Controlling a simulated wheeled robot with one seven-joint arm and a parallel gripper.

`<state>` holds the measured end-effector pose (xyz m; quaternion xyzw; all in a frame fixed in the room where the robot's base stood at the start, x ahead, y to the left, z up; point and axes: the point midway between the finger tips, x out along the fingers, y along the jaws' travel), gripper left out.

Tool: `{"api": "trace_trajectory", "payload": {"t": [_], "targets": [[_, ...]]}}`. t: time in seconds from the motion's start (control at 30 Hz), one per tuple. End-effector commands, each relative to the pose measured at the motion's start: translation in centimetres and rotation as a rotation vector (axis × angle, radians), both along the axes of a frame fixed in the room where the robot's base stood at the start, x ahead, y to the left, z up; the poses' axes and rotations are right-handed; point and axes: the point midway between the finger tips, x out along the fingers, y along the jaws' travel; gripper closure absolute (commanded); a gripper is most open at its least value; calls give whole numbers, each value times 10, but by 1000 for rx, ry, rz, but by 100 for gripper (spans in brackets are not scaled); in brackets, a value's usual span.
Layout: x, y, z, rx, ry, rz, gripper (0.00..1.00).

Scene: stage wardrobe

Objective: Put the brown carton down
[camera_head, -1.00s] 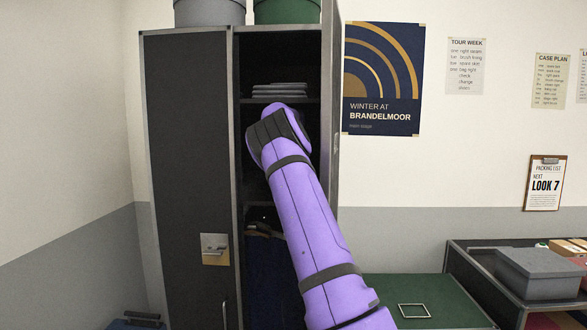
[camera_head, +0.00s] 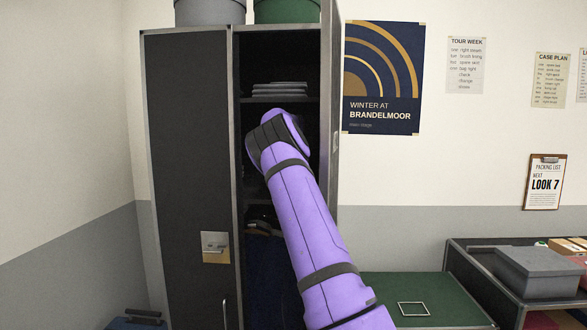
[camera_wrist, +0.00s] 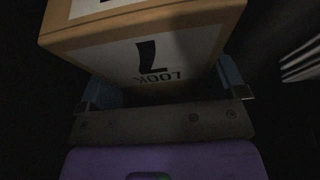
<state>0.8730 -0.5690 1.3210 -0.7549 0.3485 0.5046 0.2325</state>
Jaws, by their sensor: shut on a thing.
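The brown carton (camera_wrist: 222,28) shows in the wrist view, with a white label reading LOOK 7 upside down. My gripper (camera_wrist: 165,95) is shut on it, with a blue finger pad at each side of the carton. In the head view my purple arm reaches into the open right side of the dark wardrobe cabinet (camera_head: 188,150). There the carton and my fingers are hidden behind my arm. Whether the carton touches a shelf cannot be told.
Folded grey items (camera_head: 279,90) lie on an upper shelf. Dark items (camera_head: 262,226) sit on a lower shelf, left of my arm. The cabinet's open door (camera_head: 333,100) stands at the right. A green surface (camera_head: 380,290) and a grey box (camera_head: 537,270) are right of the cabinet.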

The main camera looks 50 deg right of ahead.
Motion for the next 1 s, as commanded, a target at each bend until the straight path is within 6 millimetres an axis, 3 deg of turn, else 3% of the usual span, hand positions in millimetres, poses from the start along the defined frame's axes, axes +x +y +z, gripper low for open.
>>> {"api": "trace_trajectory", "payload": {"t": [0.23,0.27,0.3,0.57,1.0], "targets": [[0,0,-3,-1,-2,0,42],[0,0,-4,0,-1,0,3],[0,0,-4,0,-1,0,0],[0,0,-2,-1,-1,0,0],[-7,9,20,1,-1,2,0]]}}
